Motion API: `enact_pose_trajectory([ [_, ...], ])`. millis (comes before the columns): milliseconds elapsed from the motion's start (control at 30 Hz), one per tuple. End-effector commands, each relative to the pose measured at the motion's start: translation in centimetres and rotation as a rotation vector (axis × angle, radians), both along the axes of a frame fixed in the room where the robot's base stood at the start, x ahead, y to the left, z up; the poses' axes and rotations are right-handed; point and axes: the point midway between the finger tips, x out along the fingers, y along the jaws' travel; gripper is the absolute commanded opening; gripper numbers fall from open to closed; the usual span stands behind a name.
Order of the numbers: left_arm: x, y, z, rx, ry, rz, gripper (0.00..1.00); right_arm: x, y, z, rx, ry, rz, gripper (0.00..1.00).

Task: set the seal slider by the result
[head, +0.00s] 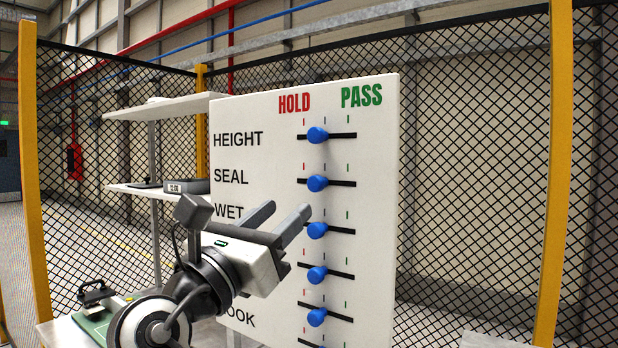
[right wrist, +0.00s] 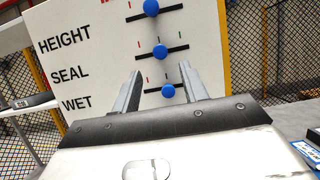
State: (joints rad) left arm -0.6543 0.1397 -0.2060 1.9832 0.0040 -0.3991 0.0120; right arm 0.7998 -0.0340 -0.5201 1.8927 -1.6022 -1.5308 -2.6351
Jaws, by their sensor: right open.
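A white board (head: 370,200) stands ahead with HOLD in red and PASS in green at the top. Its SEAL row has a blue slider knob (head: 317,183) on a black slot, near the middle tick; this SEAL knob (right wrist: 159,51) also shows in the right wrist view. My right gripper (head: 290,207) is open and empty in front of the board, around the WET row in the head view. In the right wrist view its fingers (right wrist: 162,72) point toward the board, with the WET knob (right wrist: 168,90) showing between them. My left gripper is not in view.
Other blue knobs sit on the HEIGHT row (head: 317,135) and the rows below. A grey box with a small display (head: 187,186) stands on a shelf at left; its text is too small to read. A green-based device (head: 95,312) is at lower left. Mesh fence surrounds the area.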

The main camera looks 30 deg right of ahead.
Motion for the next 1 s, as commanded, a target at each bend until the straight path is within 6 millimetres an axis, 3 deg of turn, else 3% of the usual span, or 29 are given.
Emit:
enact_pose_trajectory([
  [200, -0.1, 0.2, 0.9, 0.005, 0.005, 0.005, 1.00, 1.6, -4.0, 2.1, -0.003, -0.002, -0.004, 0.44],
  [400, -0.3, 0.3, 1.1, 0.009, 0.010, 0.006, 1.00, 2.5, -6.3, 3.0, -0.001, 0.000, -0.002, 0.44],
  [833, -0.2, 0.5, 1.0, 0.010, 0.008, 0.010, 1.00, 2.9, -7.1, 3.1, 0.000, 0.000, 0.000, 0.44],
  [1000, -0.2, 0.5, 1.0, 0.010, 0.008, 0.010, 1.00, 2.9, -7.0, 3.1, 0.000, 0.000, 0.000, 0.00],
])
